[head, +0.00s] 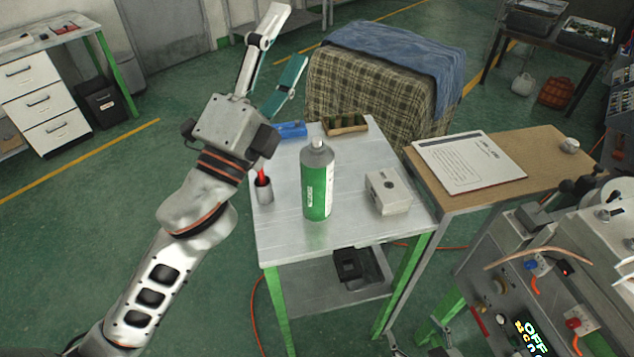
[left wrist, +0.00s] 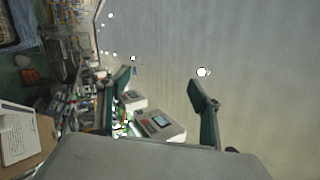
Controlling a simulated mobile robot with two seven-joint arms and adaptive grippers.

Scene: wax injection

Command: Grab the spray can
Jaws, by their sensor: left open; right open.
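A green and grey spray can (head: 318,190) with a white nozzle stands upright on the small metal table (head: 283,240) in the head view. My left gripper (head: 290,38) is open and empty, raised at the table's left side with its fingers pointing up and away from the can. In the left wrist view the two fingers of my left gripper (left wrist: 160,90) are spread, with no can between them. The can does not show in the left wrist view.
On the metal table are a white box (head: 388,192), a cup with a red item (head: 264,190), a blue tray (head: 290,130) and a brown divided box (head: 346,123). A clipboard (head: 470,163) lies on the brown table to the right. A machine (head: 540,290) stands at lower right.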

